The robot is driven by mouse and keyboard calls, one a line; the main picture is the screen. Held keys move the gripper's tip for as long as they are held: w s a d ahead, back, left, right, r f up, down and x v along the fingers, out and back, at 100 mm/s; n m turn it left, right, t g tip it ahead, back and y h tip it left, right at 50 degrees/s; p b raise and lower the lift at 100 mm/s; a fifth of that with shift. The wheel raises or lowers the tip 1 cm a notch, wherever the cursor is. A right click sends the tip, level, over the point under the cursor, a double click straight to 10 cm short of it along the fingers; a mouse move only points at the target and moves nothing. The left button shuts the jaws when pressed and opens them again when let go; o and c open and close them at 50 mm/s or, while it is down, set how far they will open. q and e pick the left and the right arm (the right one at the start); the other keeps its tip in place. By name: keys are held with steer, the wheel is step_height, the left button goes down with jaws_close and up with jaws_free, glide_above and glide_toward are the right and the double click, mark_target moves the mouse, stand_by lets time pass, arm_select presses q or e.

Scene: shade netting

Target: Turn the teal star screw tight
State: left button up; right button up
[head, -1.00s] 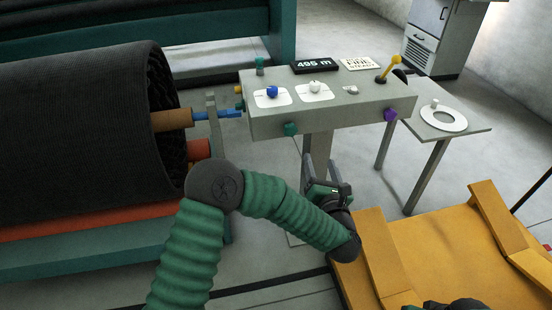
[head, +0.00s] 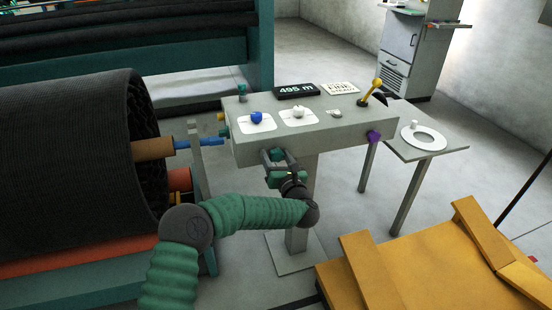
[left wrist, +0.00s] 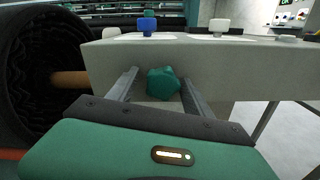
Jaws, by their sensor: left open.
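The teal star screw (left wrist: 163,83) sits on the front face of the grey console (left wrist: 230,62). In the left wrist view it shows between the two fingers of my left gripper (left wrist: 158,76), with gaps on both sides. In the head view my left gripper (head: 278,157) is open at the console's front face, and the screw (head: 275,154) is partly hidden by it. The fingers point toward the face and are not closed on the screw. My right gripper does not show.
The console top carries a blue knob (head: 256,118), a white knob (head: 298,112), a yellow lever (head: 371,91) and a display (head: 297,91). A purple knob (head: 374,137) is on its front right. A black netting roll (head: 70,170) stands left, a yellow structure (head: 400,270) lower right.

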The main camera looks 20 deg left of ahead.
arm_select(q)
steer(key=shift+d, duration=0.25)
steer(key=shift+c, duration=1.3)
steer(key=shift+a+r, duration=0.1)
jaws_close()
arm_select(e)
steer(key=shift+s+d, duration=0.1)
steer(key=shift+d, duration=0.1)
arm_select(q)
steer(key=shift+m, duration=0.4)
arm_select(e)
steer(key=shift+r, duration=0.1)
